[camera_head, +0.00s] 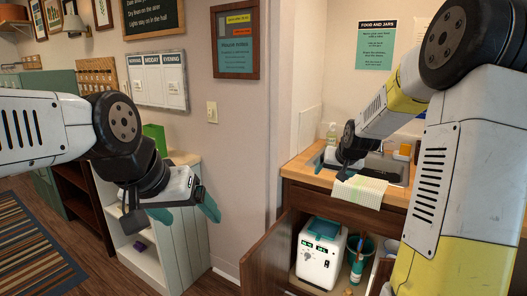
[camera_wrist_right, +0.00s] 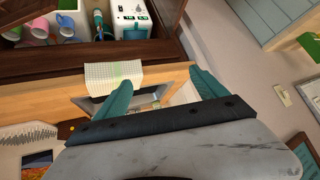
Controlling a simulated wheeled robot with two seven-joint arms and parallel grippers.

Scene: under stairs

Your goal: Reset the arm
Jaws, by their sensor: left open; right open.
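My left gripper (camera_head: 185,213) is open and empty in the head view, its teal fingers spread in front of a low white shelf unit. My right arm reaches in from the right, and its gripper (camera_head: 340,166) is over the sink area. The right wrist view shows this gripper (camera_wrist_right: 162,92) open, with its two teal fingers apart and nothing held between them.
The towel (camera_head: 360,191) hangs over the wooden counter's (camera_head: 299,170) front edge. Below, the cabinet door (camera_head: 266,257) stands open, with a white device (camera_head: 318,262) and a green bin (camera_head: 367,247) inside. A white shelf unit (camera_head: 187,238) is at left.

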